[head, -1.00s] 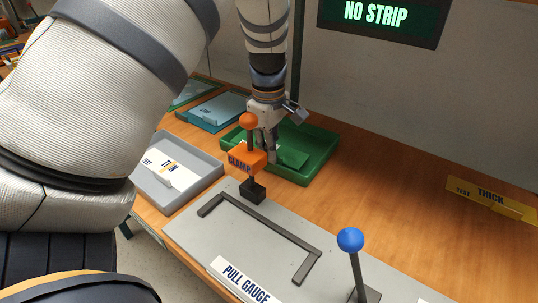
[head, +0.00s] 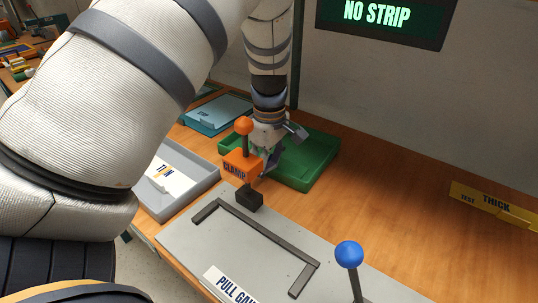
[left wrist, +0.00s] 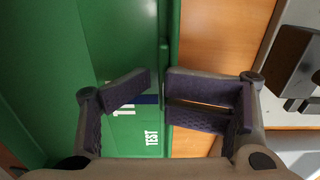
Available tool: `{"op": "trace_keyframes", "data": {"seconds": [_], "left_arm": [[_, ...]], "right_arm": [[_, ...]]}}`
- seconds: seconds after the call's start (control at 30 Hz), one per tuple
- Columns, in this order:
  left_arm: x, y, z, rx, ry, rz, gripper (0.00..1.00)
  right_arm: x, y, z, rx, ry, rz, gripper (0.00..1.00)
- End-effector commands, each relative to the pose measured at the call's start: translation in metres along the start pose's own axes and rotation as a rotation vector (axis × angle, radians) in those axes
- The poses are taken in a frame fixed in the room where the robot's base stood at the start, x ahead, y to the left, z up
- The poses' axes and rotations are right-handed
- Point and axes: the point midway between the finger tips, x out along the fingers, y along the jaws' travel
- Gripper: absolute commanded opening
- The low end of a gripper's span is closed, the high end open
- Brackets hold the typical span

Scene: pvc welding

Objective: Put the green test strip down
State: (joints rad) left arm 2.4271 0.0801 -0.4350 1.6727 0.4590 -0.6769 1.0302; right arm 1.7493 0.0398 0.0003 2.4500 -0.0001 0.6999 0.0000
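The green test strip (left wrist: 140,122) shows in the left wrist view as a flat green piece with white "TEST" lettering. It lies at the green tray (left wrist: 50,70), close to the tray's wall; part of its label is hidden behind a finger. In the head view the strip cannot be made out now. The green tray (head: 318,170) stands behind the orange clamp. My left gripper (head: 281,150) is over the tray's near left side, by the clamp. In the left wrist view its curled fingers (left wrist: 158,88) are apart, with nothing clearly between them. My right gripper is out of view.
The orange clamp block (head: 241,166) with its knob stands close to my left gripper. A grey gauge plate (head: 185,240) with a blue-knobbed lever (head: 349,254) lies in front. A grey tray (head: 205,181) is at left. A yellow "THICK" strip (head: 485,198) stands at right. The display (head: 378,15) reads "NO STRIP".

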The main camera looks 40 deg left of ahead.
Motion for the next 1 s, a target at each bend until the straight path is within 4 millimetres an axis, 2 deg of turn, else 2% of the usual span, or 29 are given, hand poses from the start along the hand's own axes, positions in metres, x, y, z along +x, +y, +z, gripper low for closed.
{"op": "trace_keyframes", "data": {"seconds": [0.03, 0.6, 0.67, 1.0], "left_arm": [[0.011, -0.008, 0.001, 0.000, -0.002, -0.034, 0.26], [-0.009, -0.004, -0.001, 0.005, 0.000, -0.003, 0.26], [-0.018, -0.003, -0.001, 0.005, 0.000, 0.001, 0.26], [-0.111, -0.002, -0.001, 0.004, 0.001, 0.005, 0.26]], "right_arm": [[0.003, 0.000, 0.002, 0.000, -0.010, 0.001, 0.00], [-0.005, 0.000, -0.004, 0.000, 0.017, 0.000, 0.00], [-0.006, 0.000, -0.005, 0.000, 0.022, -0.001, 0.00], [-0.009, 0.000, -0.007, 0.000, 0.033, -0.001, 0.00]]}}
